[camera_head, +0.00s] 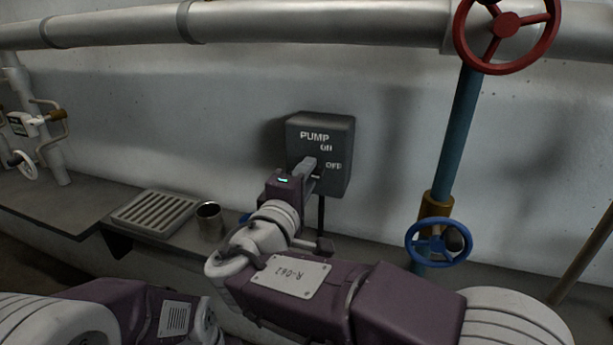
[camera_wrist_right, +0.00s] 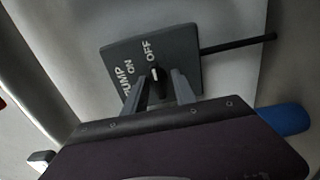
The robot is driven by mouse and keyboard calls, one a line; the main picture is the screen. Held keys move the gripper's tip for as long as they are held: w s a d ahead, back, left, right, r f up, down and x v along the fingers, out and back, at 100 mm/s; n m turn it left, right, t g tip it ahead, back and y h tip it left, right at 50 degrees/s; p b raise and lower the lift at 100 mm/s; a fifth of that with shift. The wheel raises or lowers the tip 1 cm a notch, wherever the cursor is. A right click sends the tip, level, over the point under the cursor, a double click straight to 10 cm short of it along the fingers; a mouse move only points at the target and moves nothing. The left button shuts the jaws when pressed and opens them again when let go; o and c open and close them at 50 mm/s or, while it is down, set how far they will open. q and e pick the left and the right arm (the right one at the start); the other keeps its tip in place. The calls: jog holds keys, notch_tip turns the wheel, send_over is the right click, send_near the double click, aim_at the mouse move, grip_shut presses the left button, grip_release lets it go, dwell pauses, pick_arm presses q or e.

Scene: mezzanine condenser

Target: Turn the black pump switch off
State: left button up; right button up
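The black pump switch box (camera_head: 337,133) is on the wall in the head view, lettered PUMP, ON and OFF. The box (camera_wrist_right: 185,42) also shows in the right wrist view. Its small black knob (camera_wrist_right: 155,86) has a white mark (camera_wrist_right: 155,73) near the OFF lettering; its exact setting is hard to tell. My right gripper (camera_head: 315,166) is at the front of the box and hides the knob in the head view. In the wrist view the right gripper's fingers (camera_wrist_right: 162,82) stand apart, one on each side of the knob. My left gripper is out of view.
A metal cup (camera_head: 209,222) and a slotted grate (camera_head: 153,213) are on the ledge to the left. A blue handwheel (camera_head: 438,243) on a vertical pipe is to the right, with a red handwheel (camera_head: 505,28) above. A thin conduit (camera_head: 321,215) runs below the box.

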jog(key=shift+r, duration=0.1)
jog(key=v, duration=0.9)
